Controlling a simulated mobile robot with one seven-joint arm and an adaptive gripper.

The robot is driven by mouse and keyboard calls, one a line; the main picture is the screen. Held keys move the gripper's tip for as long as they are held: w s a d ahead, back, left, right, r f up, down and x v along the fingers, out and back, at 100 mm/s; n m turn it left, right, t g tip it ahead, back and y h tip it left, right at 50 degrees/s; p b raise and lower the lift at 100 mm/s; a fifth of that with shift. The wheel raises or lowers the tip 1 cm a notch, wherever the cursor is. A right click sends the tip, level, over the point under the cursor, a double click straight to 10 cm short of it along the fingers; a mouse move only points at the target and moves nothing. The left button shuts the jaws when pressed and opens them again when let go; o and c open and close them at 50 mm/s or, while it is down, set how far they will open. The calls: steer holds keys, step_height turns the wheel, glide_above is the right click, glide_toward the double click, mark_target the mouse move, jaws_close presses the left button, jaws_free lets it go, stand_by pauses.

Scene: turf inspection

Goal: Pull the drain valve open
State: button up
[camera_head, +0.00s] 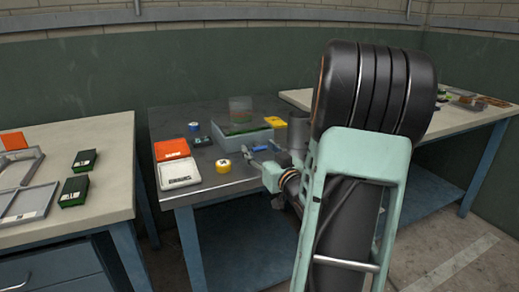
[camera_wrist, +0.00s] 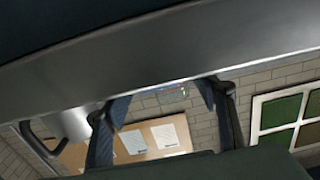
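A grey box (camera_head: 243,137) with green turf and a clear upright panel stands on the dark middle table. A small blue part (camera_head: 260,148) shows just in front of the box, close to my gripper (camera_head: 252,158). It may be the drain valve, but it is too small to tell. My gripper is low over the table's front right part, partly hidden by my arm. In the wrist view my gripper (camera_wrist: 165,95) has its fingers apart, with a small, pale, see-through shape between the tips. I cannot tell whether it touches anything.
A blue roll (camera_head: 194,126) and a yellow block (camera_head: 283,120) are farther back. A grey metal surface (camera_wrist: 180,60) crosses the wrist view.

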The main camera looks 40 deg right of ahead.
steer(key=shift+w, duration=0.1)
steer(key=v, duration=0.7)
steer(key=shift+s, duration=0.3)
stand_by(0.3)
